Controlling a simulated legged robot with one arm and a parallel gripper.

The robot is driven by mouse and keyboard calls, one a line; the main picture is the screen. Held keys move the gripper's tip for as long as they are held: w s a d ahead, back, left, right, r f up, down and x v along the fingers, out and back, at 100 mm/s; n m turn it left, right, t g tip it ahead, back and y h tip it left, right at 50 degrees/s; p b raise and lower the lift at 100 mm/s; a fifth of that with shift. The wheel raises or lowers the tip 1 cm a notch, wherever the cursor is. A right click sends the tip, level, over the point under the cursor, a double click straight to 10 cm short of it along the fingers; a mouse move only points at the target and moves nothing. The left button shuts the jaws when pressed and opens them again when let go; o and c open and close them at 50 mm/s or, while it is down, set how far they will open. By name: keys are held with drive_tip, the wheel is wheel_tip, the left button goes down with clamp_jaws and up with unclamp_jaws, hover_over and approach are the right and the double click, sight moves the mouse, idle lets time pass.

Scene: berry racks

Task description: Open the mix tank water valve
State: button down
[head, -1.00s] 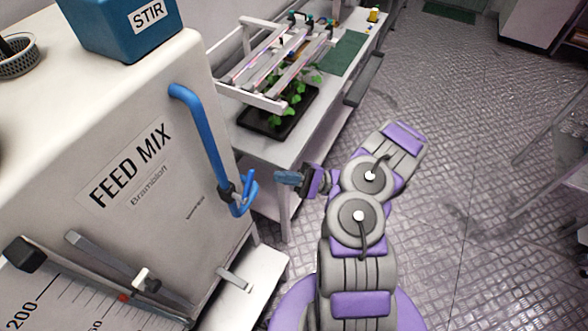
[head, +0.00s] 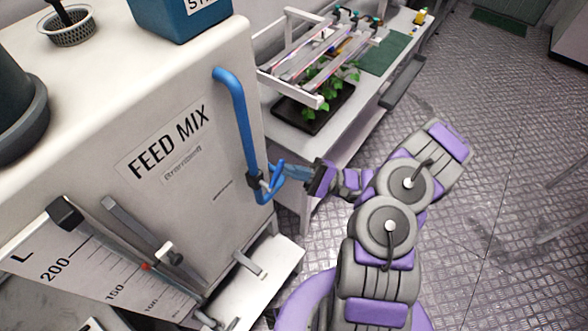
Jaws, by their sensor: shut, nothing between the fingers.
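The white feed mix tank (head: 195,210) fills the left of the head view, with a "FEED MIX" label on its front. A blue water pipe (head: 236,110) runs down its right edge to a dark fitting and a blue valve handle (head: 274,186). The handle angles upward beside the pipe. My gripper (head: 283,170) is shut and empty, its blue-grey fingers pointing left at the valve. The fingertips overlap the upper part of the handle in the picture; I cannot tell whether they touch it.
A bench (head: 352,123) with a plant tray (head: 312,108) under a lamp rack stands behind the valve. A level gauge (head: 110,277) and a low white step (head: 262,275) are at the tank's front. Open metal floor (head: 520,170) lies to the right.

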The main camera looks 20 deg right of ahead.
drive_tip(key=shift+d, duration=0.15)
drive_tip(key=shift+r+n+g+h, duration=0.2)
drive_tip(key=shift+n+g+h, duration=0.1)
drive_tip(key=shift+n+g, duration=0.3)
drive_tip(key=shift+r+n+g+h, duration=0.2)
drive_tip(key=shift+n+g+h, duration=0.2)
drive_tip(key=shift+n, duration=0.5)
